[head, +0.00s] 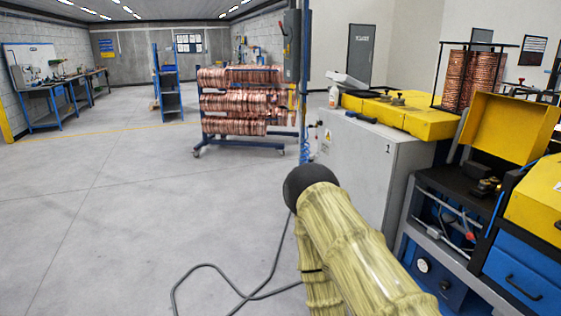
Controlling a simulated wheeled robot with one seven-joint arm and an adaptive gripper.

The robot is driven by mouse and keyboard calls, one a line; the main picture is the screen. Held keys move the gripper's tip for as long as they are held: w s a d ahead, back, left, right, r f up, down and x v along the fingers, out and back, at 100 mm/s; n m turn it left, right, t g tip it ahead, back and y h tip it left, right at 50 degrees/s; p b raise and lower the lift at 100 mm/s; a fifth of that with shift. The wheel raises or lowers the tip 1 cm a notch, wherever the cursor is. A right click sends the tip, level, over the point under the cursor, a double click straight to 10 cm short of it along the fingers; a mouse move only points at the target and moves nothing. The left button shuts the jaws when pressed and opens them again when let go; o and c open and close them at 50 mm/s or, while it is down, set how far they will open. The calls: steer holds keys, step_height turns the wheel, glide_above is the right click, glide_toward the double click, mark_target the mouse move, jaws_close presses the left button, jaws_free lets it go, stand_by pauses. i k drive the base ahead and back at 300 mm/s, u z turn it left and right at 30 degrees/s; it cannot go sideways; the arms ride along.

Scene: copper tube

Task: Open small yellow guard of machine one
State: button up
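A small yellow guard (513,127) on the machine at the right stands raised and tilted up, with its inside face showing. Below it the dark machine bay (470,205) is exposed, with metal rods and small fittings. A grey cabinet (365,170) marked "1" stands just left of this machine. A larger yellow cover (538,203) sits at the right edge, partly cut off by the frame. My arm, in a pale yellow sleeve with a black rounded end, rises from the bottom centre, left of the machine. My gripper is not visible.
A yellow top (400,115) carries small fittings and a bottle (333,97) stands by it. Copper coils (473,80) stand behind. A blue rack of copper tubes (245,102) stands at the back. A cable (225,290) lies on the floor. The left floor is clear.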

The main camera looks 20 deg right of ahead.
mark_target(518, 131)
steer(key=z, duration=0.95)
steer(key=i, duration=0.8)
steer(key=z, duration=0.75)
